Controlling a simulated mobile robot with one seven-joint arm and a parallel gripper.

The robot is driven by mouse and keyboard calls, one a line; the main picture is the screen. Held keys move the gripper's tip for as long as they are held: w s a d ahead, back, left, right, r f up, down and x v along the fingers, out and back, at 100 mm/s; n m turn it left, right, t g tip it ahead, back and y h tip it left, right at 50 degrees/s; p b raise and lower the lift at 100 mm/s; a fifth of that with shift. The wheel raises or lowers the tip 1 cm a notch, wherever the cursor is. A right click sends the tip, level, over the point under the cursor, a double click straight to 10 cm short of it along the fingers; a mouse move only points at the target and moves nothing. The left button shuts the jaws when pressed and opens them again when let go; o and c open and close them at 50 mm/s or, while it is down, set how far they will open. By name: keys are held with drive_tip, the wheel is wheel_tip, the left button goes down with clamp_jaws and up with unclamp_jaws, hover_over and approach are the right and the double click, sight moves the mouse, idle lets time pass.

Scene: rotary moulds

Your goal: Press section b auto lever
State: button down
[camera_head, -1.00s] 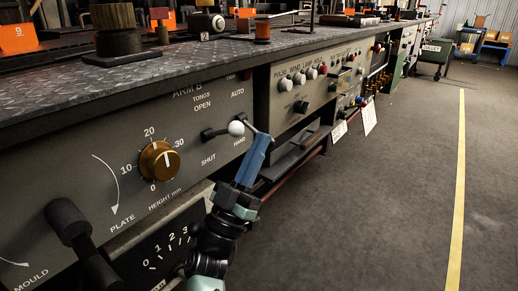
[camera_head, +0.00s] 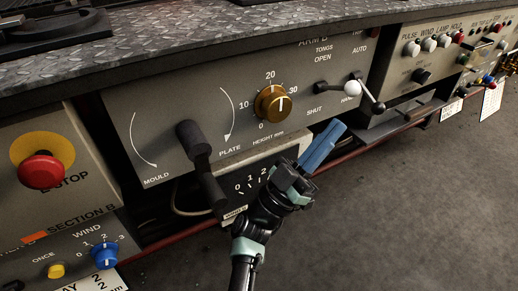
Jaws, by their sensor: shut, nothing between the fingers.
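The arm B panel (camera_head: 220,125) carries the labels AUTO and HAND at its right end. A dark lever (camera_head: 369,92) stands there below AUTO, slanting from upper left to a rounded black end at lower right. A white ball knob (camera_head: 352,88) on a short dark lever, between OPEN and SHUT, overlaps it in the view. My gripper (camera_head: 337,128), with blue fingers, is shut and empty. Its tips are below and left of both levers, with a visible gap in the picture. Its depth from the panel is hard to tell.
An orange dial (camera_head: 272,103) and a large black handle (camera_head: 199,158) are left of the levers. A red emergency stop (camera_head: 41,171) is at far left above the SECTION B label. A metal worktop (camera_head: 200,45) overhangs the panel. Floor at lower right is clear.

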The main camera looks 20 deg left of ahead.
drive_tip(key=s+a+p, duration=0.4)
drive_tip(key=s+a, duration=0.4)
drive_tip(key=s, duration=0.3)
drive_tip(key=shift+s, duration=0.15)
